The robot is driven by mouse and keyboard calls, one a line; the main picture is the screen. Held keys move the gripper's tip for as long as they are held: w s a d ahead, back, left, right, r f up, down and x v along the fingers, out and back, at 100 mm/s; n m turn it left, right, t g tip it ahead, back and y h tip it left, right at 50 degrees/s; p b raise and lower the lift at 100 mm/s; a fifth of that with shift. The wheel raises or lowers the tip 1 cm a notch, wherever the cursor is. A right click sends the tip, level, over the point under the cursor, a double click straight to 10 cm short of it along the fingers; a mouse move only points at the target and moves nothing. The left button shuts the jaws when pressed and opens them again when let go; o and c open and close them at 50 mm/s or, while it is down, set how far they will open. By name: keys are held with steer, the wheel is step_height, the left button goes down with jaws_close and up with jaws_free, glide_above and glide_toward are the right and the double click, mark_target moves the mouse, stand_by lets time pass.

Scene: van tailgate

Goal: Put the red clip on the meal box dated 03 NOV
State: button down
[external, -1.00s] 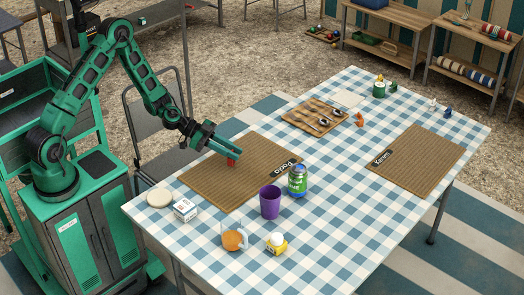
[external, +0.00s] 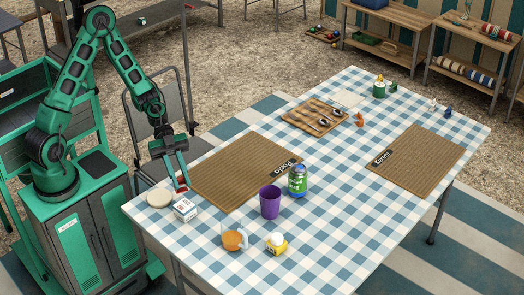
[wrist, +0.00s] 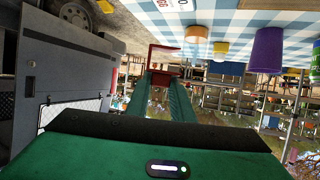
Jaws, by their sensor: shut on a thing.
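The red clip (external: 181,187) is between the fingertips of my gripper (external: 182,184), above the table's left edge. The clip also shows in the wrist view (wrist: 163,54), at the end of my green fingers. A small white box with dark print (external: 184,213) stands on the cloth just below the gripper in the external view, apart from the clip. No other such box is clear in view.
A pale round disc (external: 159,197) lies left of the white box.

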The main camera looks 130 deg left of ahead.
steer(key=shift+w+d+f, duration=0.1)
steer(key=shift+f, duration=3.2)
steer(key=c, duration=1.5)
jaws_free()
steer(key=shift+c, duration=0.2)
